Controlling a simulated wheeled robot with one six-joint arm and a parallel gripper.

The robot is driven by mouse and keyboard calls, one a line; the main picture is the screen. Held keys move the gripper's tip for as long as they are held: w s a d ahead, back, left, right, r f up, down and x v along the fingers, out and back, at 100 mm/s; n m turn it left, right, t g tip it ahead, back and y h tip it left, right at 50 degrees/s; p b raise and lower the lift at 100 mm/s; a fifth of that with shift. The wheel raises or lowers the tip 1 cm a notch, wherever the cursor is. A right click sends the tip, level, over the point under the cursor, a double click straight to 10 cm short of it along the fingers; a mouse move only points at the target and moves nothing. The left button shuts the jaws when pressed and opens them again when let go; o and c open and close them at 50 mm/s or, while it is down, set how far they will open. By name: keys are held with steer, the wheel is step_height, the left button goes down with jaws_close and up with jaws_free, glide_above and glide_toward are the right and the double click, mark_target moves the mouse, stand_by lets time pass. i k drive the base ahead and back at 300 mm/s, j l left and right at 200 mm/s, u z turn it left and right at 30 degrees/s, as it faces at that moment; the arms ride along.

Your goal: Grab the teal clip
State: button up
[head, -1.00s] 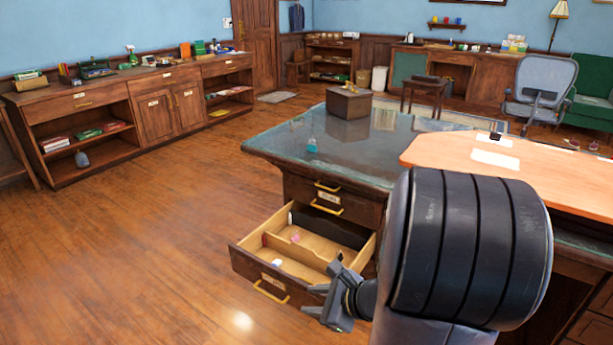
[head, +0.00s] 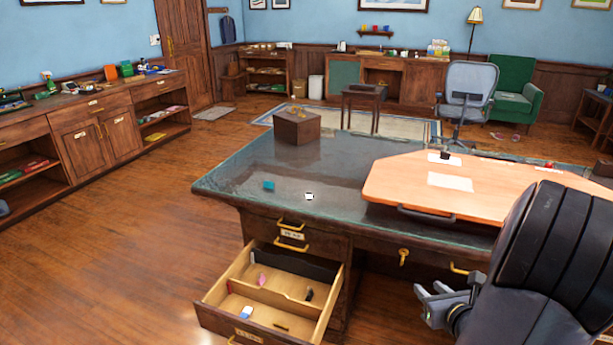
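A small teal object (head: 269,185), which looks like the teal clip, lies on the dark green top of the desk (head: 235,178), near its left end. It is too small to make out its shape well. My gripper (head: 424,300) is at the lower right, in front of the desk and well away from the teal object. Its fingers are apart with nothing seen between them.
An open drawer (head: 320,322) juts out below the desk's left end, holding several small items. A small white-and-black item (head: 309,196) and a brown box (head: 297,127) sit on the desktop. A raised orange board (head: 400,185) covers its right part. Floor at left is clear.

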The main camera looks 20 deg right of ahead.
mark_target(270, 185)
steer(key=i+j+z, duration=0.2)
steer(key=i+j, duration=0.15)
steer(key=i+j+z, duration=0.4)
steer(key=i+j, duration=0.15)
steer(key=j, duration=0.25)
steer(key=i+j+z, duration=0.2)
steer(key=j, duration=0.25)
steer(key=i+j, duration=0.2)
steer(key=j, duration=0.2)
steer(key=i+j, duration=0.2)
steer(key=j, duration=0.2)
steer(key=i+j, duration=0.2)
steer(key=j, duration=0.2)
steer(key=i+j, duration=0.2)
steer(key=j, duration=0.15)
